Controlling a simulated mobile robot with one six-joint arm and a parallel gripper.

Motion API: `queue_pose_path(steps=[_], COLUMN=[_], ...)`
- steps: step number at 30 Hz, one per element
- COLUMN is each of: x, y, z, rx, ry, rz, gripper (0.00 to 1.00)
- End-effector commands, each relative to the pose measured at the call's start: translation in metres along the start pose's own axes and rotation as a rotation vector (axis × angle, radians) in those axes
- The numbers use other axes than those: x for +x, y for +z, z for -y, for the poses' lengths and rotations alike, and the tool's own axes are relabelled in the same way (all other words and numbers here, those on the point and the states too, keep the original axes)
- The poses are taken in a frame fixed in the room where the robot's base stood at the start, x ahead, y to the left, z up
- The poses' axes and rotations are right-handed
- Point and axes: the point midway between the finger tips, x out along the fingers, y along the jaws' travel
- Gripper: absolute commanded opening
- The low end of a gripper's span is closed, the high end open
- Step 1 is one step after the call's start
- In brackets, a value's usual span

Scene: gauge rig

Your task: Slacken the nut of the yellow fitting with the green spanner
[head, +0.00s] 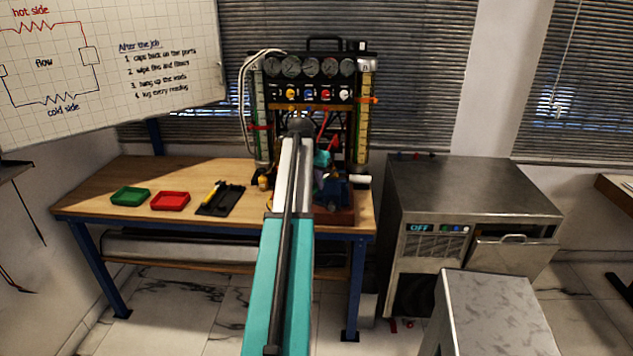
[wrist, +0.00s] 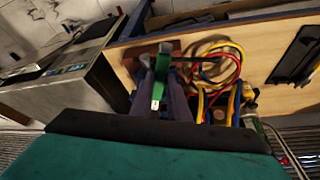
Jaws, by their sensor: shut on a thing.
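My gripper (wrist: 160,92) is shut on the green spanner (wrist: 162,60), which stands between its two dark fingers in the wrist view. A pale end of the spanner shows low between the fingers. In the head view my arm hides most of the gripper and the spanner. A yellow part (head: 290,93) shows on the rig's panel below the gauges; I cannot tell whether it is the fitting with the nut. The nut is not clearly visible, and I cannot tell whether the spanner touches it.
The gauge rig (head: 318,68) stands at the back of the wooden bench (head: 100,185). Green (head: 130,196) and red (head: 170,201) trays and a black tray (head: 228,202) lie left. Red and yellow hoses (wrist: 232,62) loop beside my gripper. A metal cabinet (head: 470,185) stands right.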

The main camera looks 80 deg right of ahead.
Motion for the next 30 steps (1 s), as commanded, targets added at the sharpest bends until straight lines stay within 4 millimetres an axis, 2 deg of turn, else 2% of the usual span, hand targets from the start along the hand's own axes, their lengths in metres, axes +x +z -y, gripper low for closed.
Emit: queue_pose_path(steps=[30], x=[-0.011], y=[0.025], z=[0.000], rx=[-0.001], ry=[0.000], rz=[-0.001], gripper=[0.00])
